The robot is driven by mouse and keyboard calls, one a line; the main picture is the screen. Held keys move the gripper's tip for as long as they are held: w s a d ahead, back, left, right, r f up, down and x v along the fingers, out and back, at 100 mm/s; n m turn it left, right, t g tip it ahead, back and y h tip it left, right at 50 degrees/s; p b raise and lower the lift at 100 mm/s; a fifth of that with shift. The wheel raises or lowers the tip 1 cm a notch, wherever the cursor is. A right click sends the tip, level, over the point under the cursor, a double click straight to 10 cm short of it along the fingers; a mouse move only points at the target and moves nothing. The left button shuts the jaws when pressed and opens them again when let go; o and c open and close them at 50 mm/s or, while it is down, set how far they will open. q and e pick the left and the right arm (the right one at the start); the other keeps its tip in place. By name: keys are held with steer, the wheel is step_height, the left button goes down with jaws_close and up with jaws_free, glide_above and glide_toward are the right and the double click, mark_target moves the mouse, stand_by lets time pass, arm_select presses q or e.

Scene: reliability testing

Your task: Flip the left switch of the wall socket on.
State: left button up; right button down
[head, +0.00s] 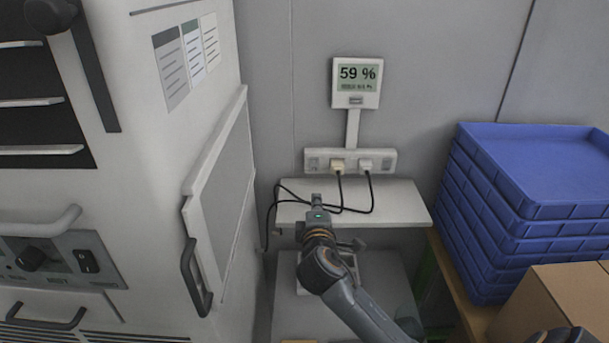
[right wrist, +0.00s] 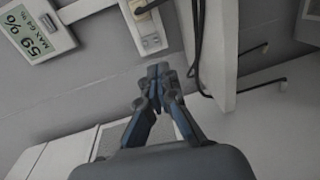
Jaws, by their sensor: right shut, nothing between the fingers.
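The wall socket (head: 350,160) is a white horizontal strip on the grey wall, with two plugs in its middle. Its left switch (head: 313,162) is a small grey square at the strip's left end; whether it is on or off is too small to tell. The strip (right wrist: 151,32) also shows at the top of the right wrist view, with its switch end toward my fingers. My right gripper (head: 317,198) is shut and empty, below the left end of the strip and apart from it. Its fingertips (right wrist: 158,72) are together in the right wrist view.
A humidity display (head: 357,82) reading 59 % is above the socket. Black cables hang from the plugs over a white shelf (head: 402,203). A white cabinet with a door handle (head: 194,277) stands left. Stacked blue trays (head: 480,215) and a cardboard box (head: 560,305) are at right.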

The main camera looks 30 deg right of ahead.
mark_target(314, 169)
steer(key=shift+r, duration=0.25)
steer(key=shift+w, duration=0.15)
steer(key=p+x, duration=0.2)
steer(key=x, duration=1.2)
steer(key=shift+r, duration=0.1)
